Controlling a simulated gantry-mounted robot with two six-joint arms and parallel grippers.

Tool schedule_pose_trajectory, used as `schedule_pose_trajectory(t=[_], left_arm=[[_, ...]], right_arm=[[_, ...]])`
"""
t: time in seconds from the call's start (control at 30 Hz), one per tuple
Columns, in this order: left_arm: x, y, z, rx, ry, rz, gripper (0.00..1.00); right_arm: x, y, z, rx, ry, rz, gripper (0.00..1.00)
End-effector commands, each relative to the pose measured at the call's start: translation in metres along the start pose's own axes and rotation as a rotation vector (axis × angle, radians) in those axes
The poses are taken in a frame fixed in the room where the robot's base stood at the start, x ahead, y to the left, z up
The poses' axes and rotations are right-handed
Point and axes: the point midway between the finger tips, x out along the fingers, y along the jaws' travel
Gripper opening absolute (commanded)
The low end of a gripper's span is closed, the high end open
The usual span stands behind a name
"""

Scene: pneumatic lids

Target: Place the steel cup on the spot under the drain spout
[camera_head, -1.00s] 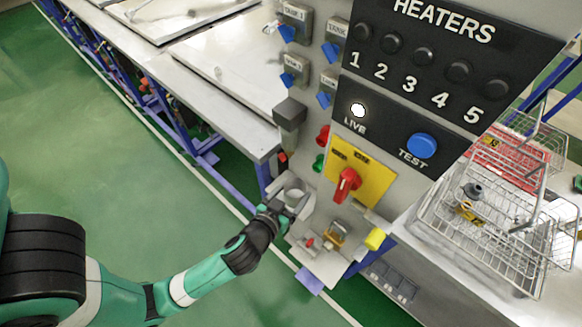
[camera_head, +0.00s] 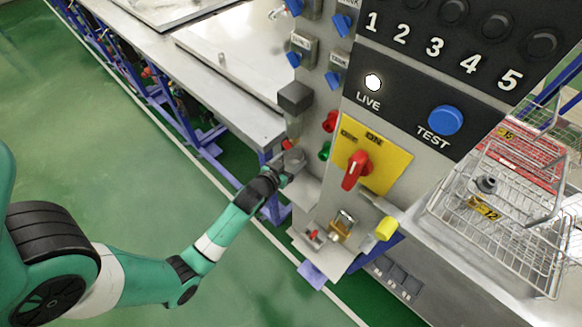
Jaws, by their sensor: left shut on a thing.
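The steel cup (camera_head: 294,158) is a small grey cylinder near the middle of the view. My left gripper (camera_head: 279,172) is shut on its near left side. The cup is below the grey box with a narrow clear part under it (camera_head: 295,105), which looks like the drain spout. A bare grey ledge (camera_head: 302,190) shows below and right of the cup. I cannot tell whether the cup touches a surface. The spot itself is not clearly visible. My right gripper is not in view.
A red knob (camera_head: 331,121) and a green knob (camera_head: 325,151) stick out just right of the cup. A red rotary switch (camera_head: 355,170) sits on a yellow plate. A lower shelf (camera_head: 318,245) holds small fittings. A wire basket (camera_head: 500,225) stands at right.

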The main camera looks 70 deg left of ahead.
Motion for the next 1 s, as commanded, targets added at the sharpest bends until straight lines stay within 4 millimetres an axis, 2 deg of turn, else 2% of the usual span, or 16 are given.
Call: schedule_pose_trajectory(t=[0.23, 0.4, 0.8, 0.83, 0.9, 1.0], left_arm=[[0.01, -0.005, 0.008, -0.001, -0.001, -0.002, 0.12], [0.021, -0.005, 0.034, 0.001, -0.001, 0.0, 0.12], [0.023, -0.005, 0.038, 0.0, 0.0, 0.0, 0.12], [0.023, -0.005, 0.037, 0.0, -0.001, 0.0, 0.85], [0.022, -0.005, 0.037, 0.0, -0.001, 0.0, 0.97], [0.022, -0.005, 0.037, 0.0, -0.001, 0.0, 1.0]], right_arm=[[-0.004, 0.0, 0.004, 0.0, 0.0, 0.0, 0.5], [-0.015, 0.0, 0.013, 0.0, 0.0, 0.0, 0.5], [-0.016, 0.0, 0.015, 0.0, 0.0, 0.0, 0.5], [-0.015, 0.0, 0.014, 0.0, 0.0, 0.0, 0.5], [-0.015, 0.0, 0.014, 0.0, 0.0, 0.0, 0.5], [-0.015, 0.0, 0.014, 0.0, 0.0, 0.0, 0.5]])
